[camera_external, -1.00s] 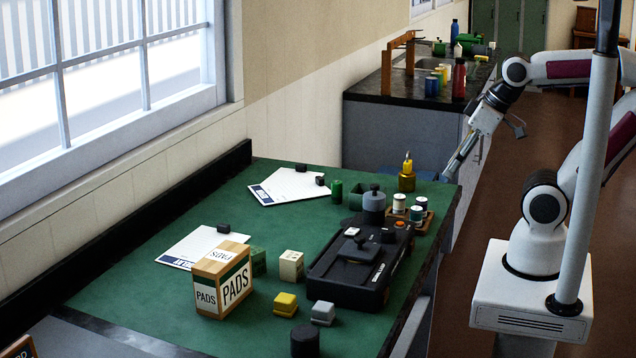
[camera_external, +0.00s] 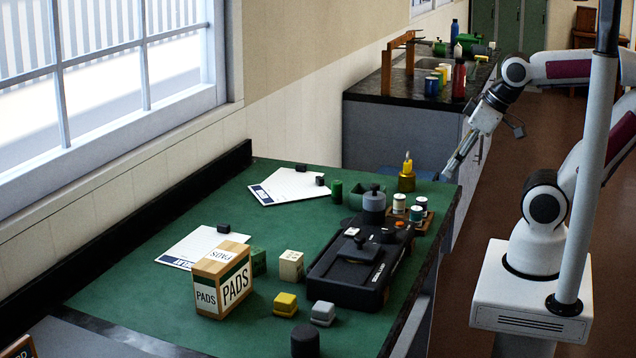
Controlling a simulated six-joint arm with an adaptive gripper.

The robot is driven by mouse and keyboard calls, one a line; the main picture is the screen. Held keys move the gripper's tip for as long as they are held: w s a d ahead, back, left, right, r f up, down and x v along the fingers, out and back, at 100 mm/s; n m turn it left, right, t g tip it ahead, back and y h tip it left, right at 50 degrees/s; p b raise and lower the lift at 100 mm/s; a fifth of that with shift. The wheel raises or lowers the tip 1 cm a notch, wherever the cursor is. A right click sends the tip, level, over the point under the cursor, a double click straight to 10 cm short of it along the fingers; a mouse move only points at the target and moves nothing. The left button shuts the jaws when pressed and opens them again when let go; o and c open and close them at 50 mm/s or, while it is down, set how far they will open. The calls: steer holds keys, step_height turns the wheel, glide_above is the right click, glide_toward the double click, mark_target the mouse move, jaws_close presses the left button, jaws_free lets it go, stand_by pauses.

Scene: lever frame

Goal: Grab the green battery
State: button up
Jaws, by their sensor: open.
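A small dark green cylinder (camera_external: 337,191), which looks like the green battery, stands upright on the green table top, left of a green open box (camera_external: 357,199). My gripper (camera_external: 456,168) hangs in the air by the table's far right corner, well to the right of the cylinder and apart from it. It is open, with nothing seen between its fingers.
A yellow bottle (camera_external: 407,178), a grey weight-like object (camera_external: 374,203) and a tray of jars (camera_external: 427,224) stand between my gripper and the cylinder's area. A black device (camera_external: 340,280), a PADS box (camera_external: 222,282) and small blocks are nearer. Two paper sheets lie left.

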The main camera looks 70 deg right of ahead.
steer(key=w+d+r+t+h, duration=0.1)
steer(key=w+d+t+h, duration=0.1)
steer(key=w+d, duration=0.6)
steer(key=w+d+t+h, duration=0.2)
steer(key=w+d, duration=0.4)
steer(key=w, duration=0.5)
steer(key=w+d+f+n+t+y, duration=0.1)
steer(key=w+f+n+t+y, duration=0.1)
steer(key=w+f+y, duration=0.4)
steer(key=shift+w+f+t, duration=0.35)
steer(key=shift+w+t, duration=0.55)
steer(key=shift+w, duration=0.25)
steer(key=shift+f, duration=0.1)
glide_toward(337, 192)
steer(key=shift+w+d, duration=0.35)
steer(key=shift+w, duration=0.4)
steer(key=shift+w+d, duration=0.3)
steer(key=shift+w, duration=0.5)
steer(key=shift+w+f, duration=0.1)
steer(key=shift+w, duration=0.05)
steer(key=shift+x, duration=1.05)
